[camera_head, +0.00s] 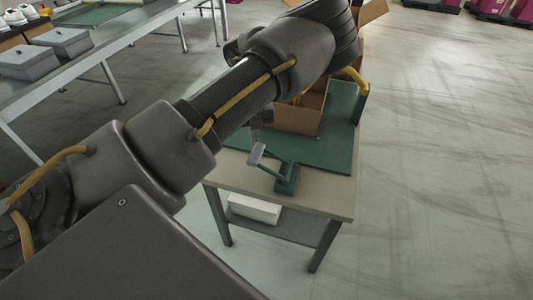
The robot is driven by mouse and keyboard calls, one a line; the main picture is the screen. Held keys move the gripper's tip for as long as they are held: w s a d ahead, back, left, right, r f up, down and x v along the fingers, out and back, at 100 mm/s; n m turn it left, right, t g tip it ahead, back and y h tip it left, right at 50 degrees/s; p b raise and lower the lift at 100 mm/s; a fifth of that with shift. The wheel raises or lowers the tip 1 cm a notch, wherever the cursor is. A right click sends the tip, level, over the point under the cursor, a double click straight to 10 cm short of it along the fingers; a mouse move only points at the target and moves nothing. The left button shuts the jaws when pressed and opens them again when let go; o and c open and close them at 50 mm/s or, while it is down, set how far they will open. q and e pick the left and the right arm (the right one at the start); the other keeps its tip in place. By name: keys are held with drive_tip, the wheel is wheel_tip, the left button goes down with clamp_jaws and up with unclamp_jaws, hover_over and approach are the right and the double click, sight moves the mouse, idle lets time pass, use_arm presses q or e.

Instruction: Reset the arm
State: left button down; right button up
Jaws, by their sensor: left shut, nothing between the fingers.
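My left arm reaches from the lower left to the top centre and covers much of the view. My left gripper (257,128) shows only in small part below the arm, above the near left side of the work table (335,202). It is shut and holds nothing. Its fingertips are hard to make out against the parts around them. An open cardboard box (297,119) stands on the table's green mat (338,148), partly hidden behind the arm. My right gripper is not in view.
A green stand with a grey arm (287,180) is at the table's near edge. A white box (254,209) lies on the lower shelf. Grey lidded boxes (62,41) stand on a bench at the upper left.

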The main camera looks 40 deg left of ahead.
use_arm(q)
drive_tip(key=shift+r, duration=0.7)
drive_tip(key=shift+f, duration=0.1)
